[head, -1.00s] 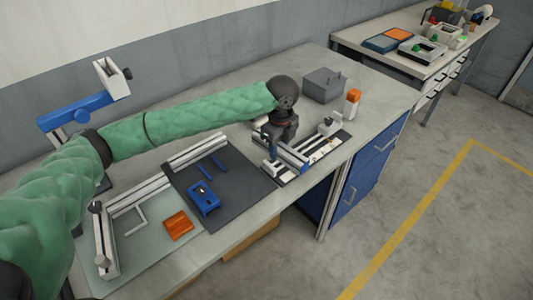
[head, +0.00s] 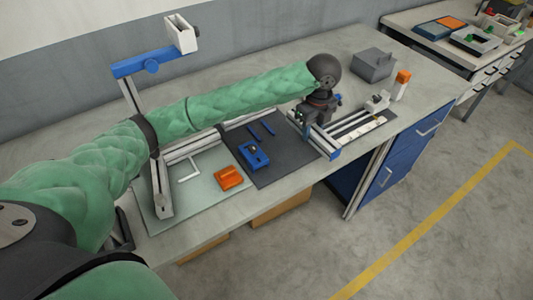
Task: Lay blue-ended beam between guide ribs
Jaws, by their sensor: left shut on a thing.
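My left gripper (head: 306,131) points down over the dark fixture on the bench. It is shut on the grey beam with blue ends (head: 322,143), whose near blue end shows at the bench's front side. The gripper and wrist hide the beam's far part. The dark fixture base (head: 368,133) has pale rails and a light block (head: 378,101) at its far right. The beam lies at or just above the left side of this base; I cannot tell whether it touches or sits between ribs. My right gripper is not in view.
Left of the beam is a dark mat (head: 279,174) with a blue tool (head: 253,156) and blue strips. An orange block (head: 229,178) lies on a pale mat beside a metal frame. A grey box (head: 373,64) and an orange-topped bottle (head: 402,84) stand behind and right.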

